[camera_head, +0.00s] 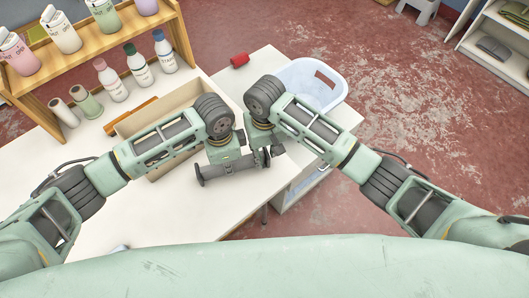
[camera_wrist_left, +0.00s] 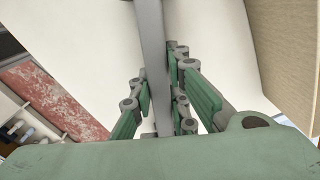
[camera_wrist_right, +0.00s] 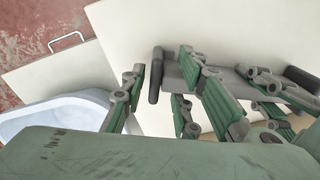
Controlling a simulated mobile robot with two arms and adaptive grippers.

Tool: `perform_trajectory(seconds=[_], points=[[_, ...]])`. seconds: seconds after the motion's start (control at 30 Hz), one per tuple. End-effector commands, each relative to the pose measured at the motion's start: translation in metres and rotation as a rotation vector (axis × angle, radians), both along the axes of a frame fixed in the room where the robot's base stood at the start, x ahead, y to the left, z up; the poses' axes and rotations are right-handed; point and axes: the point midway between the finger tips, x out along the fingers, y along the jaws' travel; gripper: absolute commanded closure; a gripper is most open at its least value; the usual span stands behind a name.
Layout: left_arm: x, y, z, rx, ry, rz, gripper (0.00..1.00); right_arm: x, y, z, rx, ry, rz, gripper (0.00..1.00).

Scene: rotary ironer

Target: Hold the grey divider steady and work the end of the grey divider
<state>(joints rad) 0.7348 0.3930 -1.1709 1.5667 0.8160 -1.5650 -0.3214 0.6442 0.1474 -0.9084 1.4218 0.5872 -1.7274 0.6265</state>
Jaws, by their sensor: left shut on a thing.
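The grey divider (camera_head: 240,170) is a dark grey bar with wider end pieces, above the pale table in the head view. My left gripper (camera_head: 226,163) is shut on its middle. In the left wrist view the bar (camera_wrist_left: 153,55) runs between the fingers (camera_wrist_left: 160,100). My right gripper (camera_head: 263,150) is at the divider's right end. In the right wrist view its fingers (camera_wrist_right: 161,66) stand apart, one on each side of the end piece (camera_wrist_right: 156,78), with gaps showing. Exact contact there is unclear, and my arms partly hide the divider from the head.
A beige open box (camera_head: 160,112) stands behind my left arm. A pale blue basket (camera_head: 311,88) and a red object (camera_head: 239,61) are at the far right. Several bottles (camera_head: 138,65) stand below a wooden shelf (camera_head: 85,45). The table's front left (camera_head: 130,215) is largely clear.

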Motion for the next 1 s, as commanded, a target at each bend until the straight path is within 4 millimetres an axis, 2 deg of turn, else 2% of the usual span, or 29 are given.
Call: perform_trajectory(seconds=[0.3, 0.5, 0.7, 1.0], points=[[0.000, 0.001, 0.000, 0.002, 0.000, 0.001, 1.00, 0.001, 0.001, 0.067, 0.003, -0.004, 0.002, 0.72], [0.000, 0.001, 0.000, 0.002, 0.000, 0.001, 1.00, 0.001, 0.001, 0.098, 0.003, -0.002, 0.002, 0.72], [0.000, 0.001, 0.000, 0.002, 0.000, 0.001, 1.00, 0.000, 0.000, 0.108, 0.001, 0.000, 0.001, 0.72], [0.000, 0.001, 0.000, 0.002, 0.000, 0.001, 1.00, 0.000, 0.000, 0.108, 0.001, -0.001, 0.001, 0.72]])
